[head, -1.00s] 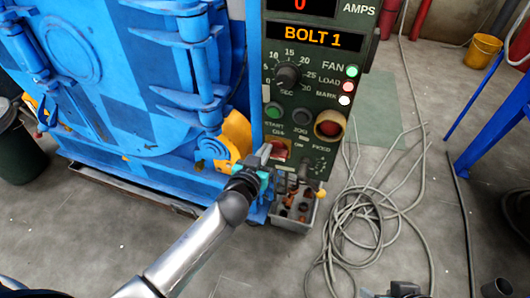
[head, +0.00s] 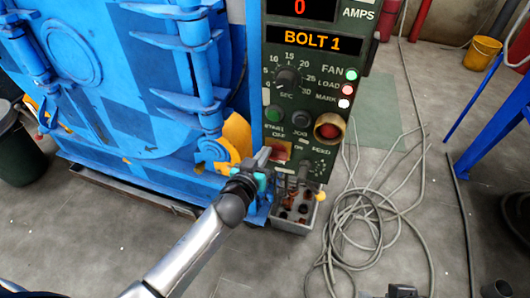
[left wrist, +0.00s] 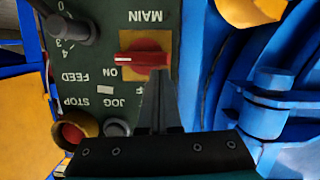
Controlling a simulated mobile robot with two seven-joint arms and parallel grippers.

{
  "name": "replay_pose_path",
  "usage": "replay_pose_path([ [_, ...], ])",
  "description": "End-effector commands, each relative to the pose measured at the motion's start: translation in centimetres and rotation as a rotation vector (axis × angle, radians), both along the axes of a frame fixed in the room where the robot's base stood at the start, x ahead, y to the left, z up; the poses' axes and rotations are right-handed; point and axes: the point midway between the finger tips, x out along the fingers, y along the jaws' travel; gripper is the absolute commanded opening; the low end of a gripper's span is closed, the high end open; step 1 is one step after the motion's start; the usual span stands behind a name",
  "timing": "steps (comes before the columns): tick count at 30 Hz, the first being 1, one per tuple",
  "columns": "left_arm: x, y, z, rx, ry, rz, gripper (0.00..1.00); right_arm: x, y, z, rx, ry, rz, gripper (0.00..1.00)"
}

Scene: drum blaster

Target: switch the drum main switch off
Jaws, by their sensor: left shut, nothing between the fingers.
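The drum main switch is a red handle on a yellow plate (head: 280,150), low on the green control panel (head: 318,160). In the left wrist view, which shows the panel upside down, the red handle (left wrist: 140,58) lies crosswise. Its white mark is at its left end, near the ON label; the OFF label is mostly hidden by my fingers. My left gripper (head: 263,154) is shut and empty, at the left edge of the switch. Its fingertips (left wrist: 158,74) are at the handle's lower edge in the wrist view; contact is unclear.
Other controls, including a red button in a yellow collar (head: 328,128), sit above the switch. A grey bin (head: 295,222) stands below the panel. The blue drum machine (head: 120,90) is at left. Loose cables (head: 375,220) lie on the floor at right.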

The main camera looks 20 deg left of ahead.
Motion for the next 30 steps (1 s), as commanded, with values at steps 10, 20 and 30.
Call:
replay_pose_path([
  [10, 0.0, 0.2, -0.1, -0.072, 0.003, 0.0, 0.0, 0.3, 0.0, -0.5, -0.001, 0.004, 0.001, 0.5],
  [20, 0.0, 0.4, -0.4, -0.155, 0.006, 0.002, 0.0, 0.2, 0.1, -1.5, -0.001, 0.021, 0.001, 0.5],
  [30, 0.0, 0.5, -0.7, -0.215, 0.011, 0.002, 0.0, 0.2, 0.3, -2.5, 0.003, 0.034, -0.001, 0.5],
])
